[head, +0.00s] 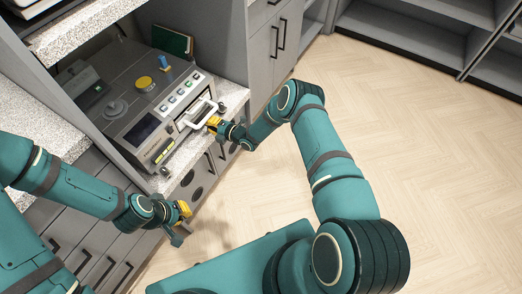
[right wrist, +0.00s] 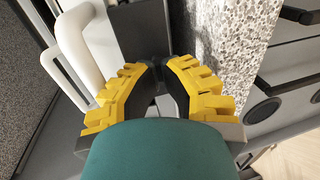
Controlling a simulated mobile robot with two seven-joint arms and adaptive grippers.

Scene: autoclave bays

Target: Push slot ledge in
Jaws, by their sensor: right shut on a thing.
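The grey machine (head: 165,100) stands on the speckled counter in a bay. A white loop-shaped handle (head: 198,116) juts from its front and shows large at the left of the right wrist view (right wrist: 90,50). My right gripper (head: 214,124) is at the machine's front, beside this handle. Its yellow fingers (right wrist: 158,75) are closed together at a dark grey ledge (right wrist: 143,35); the contact itself is largely hidden between the dark pads. My left gripper (head: 181,212) hangs below and in front of the counter edge, apart from the machine; its finger opening is unclear.
The speckled counter (head: 232,98) runs close beside the right gripper. Grey drawers and cabinets (head: 276,42) with dark handles stand below and beyond. A yellow round knob (head: 144,83) and a blue-topped item (head: 164,63) are on the machine. The wooden floor (head: 430,150) at right is clear.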

